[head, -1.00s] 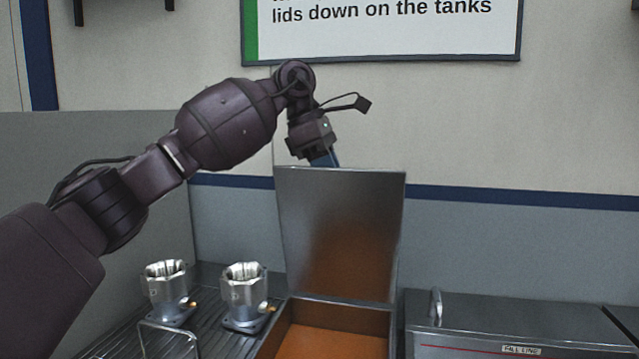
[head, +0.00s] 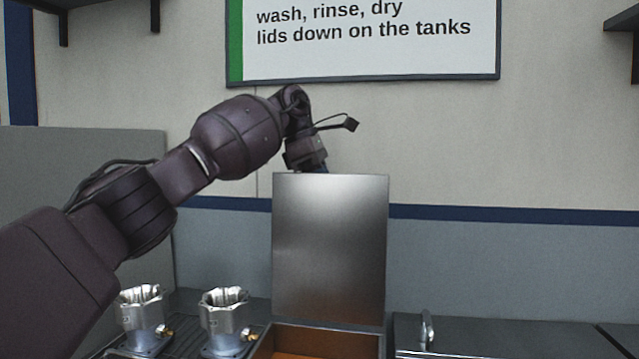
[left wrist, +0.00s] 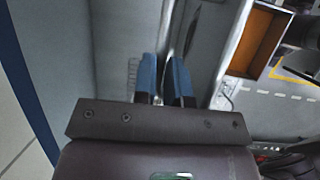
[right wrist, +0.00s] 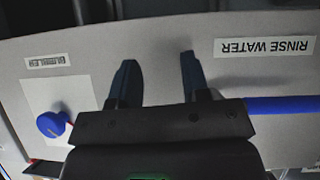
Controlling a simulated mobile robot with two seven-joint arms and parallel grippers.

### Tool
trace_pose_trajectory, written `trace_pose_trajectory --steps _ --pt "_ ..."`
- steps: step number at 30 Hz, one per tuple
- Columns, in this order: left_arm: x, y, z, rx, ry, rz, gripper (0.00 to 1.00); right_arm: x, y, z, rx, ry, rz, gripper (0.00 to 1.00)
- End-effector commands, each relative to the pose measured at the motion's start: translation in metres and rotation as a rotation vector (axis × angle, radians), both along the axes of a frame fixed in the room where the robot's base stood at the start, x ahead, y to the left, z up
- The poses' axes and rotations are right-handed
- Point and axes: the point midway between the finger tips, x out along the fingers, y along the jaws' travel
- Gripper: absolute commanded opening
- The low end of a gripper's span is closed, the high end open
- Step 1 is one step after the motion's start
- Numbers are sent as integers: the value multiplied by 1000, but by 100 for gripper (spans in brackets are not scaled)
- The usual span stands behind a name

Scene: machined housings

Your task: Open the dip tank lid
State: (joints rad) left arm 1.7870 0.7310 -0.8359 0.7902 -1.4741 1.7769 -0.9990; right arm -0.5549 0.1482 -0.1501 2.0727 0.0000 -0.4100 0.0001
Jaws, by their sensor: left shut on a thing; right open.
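The dip tank lid (head: 330,245) is a flat grey metal panel standing about upright at the back of the open tank (head: 322,340), which has orange-brown inside. My left gripper (head: 320,168) is behind the lid's top edge in the head view, its fingers mostly hidden. In the left wrist view the blue fingers of my left gripper (left wrist: 166,78) are close together on the lid's handle (left wrist: 168,45), which is only partly visible between them. My right gripper (right wrist: 157,75) is open and empty, in front of a pale panel labelled "RINSE WATER" (right wrist: 264,47).
Two machined metal housings (head: 143,310) (head: 224,312) stand on a rack left of the tank. A second closed lid (head: 500,335) with an upright handle (head: 427,328) lies to the right. A wall sign (head: 370,35) hangs above. A blue knob (right wrist: 54,124) shows in the right wrist view.

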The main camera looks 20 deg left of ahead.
Motion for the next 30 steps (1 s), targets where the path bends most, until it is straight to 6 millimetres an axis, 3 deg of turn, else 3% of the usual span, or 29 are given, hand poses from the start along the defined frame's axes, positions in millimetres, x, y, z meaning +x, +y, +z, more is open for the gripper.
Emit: trace_pose_trajectory --steps 1,9,10,15,24,30 --pt "7 1 -25 7 19 10 0 -3 0 -7 0 11 0 43" --pt "7 0 -25 7 20 8 0 -5 0 -8 0 15 -2 43" --pt "7 0 -25 7 20 8 15 -6 0 -8 0 15 -2 43" --pt "7 0 -25 8 22 5 38 -6 -1 -9 0 16 -2 43" --pt "6 0 -23 8 23 2 38 -6 -1 -9 0 16 -2 43" --pt "3 9 1 5 16 5 38 -6 -1 -8 0 16 -2 43"
